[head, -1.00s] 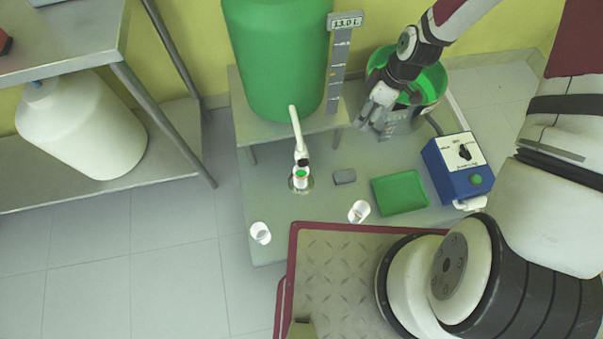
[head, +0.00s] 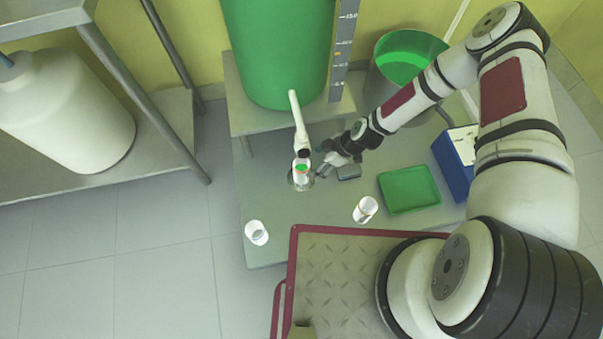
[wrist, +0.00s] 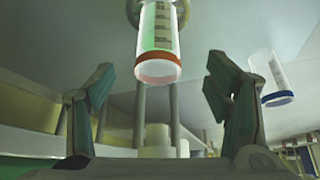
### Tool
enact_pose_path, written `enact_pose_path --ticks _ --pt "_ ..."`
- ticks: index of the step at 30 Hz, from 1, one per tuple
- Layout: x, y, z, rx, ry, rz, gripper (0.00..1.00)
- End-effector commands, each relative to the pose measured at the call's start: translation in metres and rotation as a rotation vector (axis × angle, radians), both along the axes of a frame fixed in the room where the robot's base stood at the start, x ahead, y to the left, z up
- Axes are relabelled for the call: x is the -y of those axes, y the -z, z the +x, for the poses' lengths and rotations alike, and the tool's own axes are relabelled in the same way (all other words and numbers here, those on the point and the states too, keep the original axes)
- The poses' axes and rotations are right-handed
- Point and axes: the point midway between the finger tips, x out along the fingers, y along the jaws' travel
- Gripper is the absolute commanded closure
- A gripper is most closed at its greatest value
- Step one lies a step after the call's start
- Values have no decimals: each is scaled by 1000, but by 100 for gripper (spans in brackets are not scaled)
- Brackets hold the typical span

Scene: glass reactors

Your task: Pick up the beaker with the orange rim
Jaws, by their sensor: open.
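The beaker with the orange rim (head: 302,178) stands upright under the white spout of the green tank, with something green at its mouth. It shows upside down at the top middle of the wrist view (wrist: 158,50), clear with dark marks and an orange rim. My gripper (head: 323,170) is close beside it on its right, low over the table. In the wrist view my gripper (wrist: 160,92) has its fingers spread wide, with the beaker in line with the gap and nothing held. Whether a finger touches the beaker cannot be told.
A blue-rimmed beaker (wrist: 272,78) shows in the wrist view. White beakers stand at the front left (head: 256,232) and front middle (head: 365,209). A grey block (head: 348,172), green tray (head: 409,190) and blue box (head: 455,165) lie right. The spout (head: 298,122) hangs above.

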Motion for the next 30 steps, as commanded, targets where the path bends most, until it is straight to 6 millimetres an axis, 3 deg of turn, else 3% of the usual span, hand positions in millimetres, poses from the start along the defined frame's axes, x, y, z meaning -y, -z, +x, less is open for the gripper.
enact_pose_path --ticks 3,11,21,30 --pt "-10 20 1 -1 0 0 28" --pt "-19 33 2 -1 0 0 28" --pt "-39 70 6 -1 0 0 28" --pt "-43 74 8 -1 2 -1 28"
